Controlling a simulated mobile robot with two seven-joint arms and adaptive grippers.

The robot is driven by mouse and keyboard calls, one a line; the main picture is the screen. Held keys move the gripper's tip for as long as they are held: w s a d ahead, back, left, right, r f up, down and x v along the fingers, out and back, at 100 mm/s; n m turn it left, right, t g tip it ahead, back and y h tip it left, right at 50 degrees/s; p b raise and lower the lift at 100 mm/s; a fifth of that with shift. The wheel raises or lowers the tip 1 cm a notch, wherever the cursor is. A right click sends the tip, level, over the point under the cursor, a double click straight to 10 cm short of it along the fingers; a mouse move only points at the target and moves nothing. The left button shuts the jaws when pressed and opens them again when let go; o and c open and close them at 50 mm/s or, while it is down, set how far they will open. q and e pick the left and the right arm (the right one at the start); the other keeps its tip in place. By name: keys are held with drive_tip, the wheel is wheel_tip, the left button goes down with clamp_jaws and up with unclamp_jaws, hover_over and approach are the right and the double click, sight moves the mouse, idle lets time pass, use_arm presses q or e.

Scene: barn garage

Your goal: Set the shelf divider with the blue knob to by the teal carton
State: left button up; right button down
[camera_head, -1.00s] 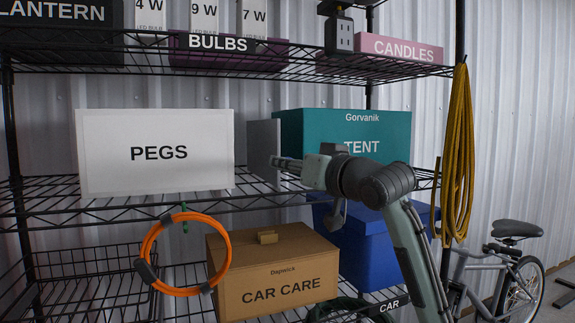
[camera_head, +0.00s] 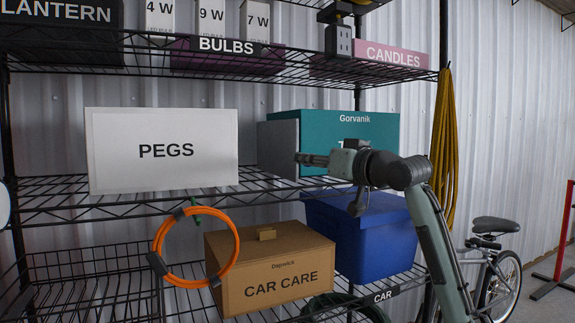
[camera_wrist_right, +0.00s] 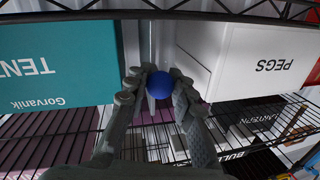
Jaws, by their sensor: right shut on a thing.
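The shelf divider (camera_head: 281,146) is a pale grey upright panel on the middle shelf, just left of the teal TENT carton (camera_head: 365,130). In the head view it overlaps the carton's left end; I cannot tell whether they touch. My right gripper (camera_head: 303,159) is in front of the divider, its arm coming in from the right. In the right wrist view, my right gripper (camera_wrist_right: 158,92) is shut on the divider's blue knob (camera_wrist_right: 159,85). There the teal carton (camera_wrist_right: 50,60) is on the left. My left gripper is not in view.
The white PEGS box (camera_head: 165,175) stands left of the divider with a gap between. Below are the brown CAR CARE box (camera_head: 275,268), an orange hose ring (camera_head: 160,240) and a blue bin (camera_head: 365,240). The wire shelf (camera_head: 330,65) above limits height.

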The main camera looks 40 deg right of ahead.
drive_tip(key=shift+s+d, duration=0.2)
drive_tip(key=shift+d, duration=0.6)
drive_tip(key=shift+s+d, duration=0.15)
drive_tip(key=shift+d, duration=0.6)
drive_tip(key=c, duration=1.3)
unclamp_jaws()
drive_tip(key=shift+s+d+f, duration=0.1)
drive_tip(key=shift+d, duration=0.1)
drive_tip(key=shift+o, duration=0.2)
drive_tip(key=shift+a, duration=0.1)
drive_tip(key=s, duration=1.2)
drive_tip(key=shift+a, duration=0.25)
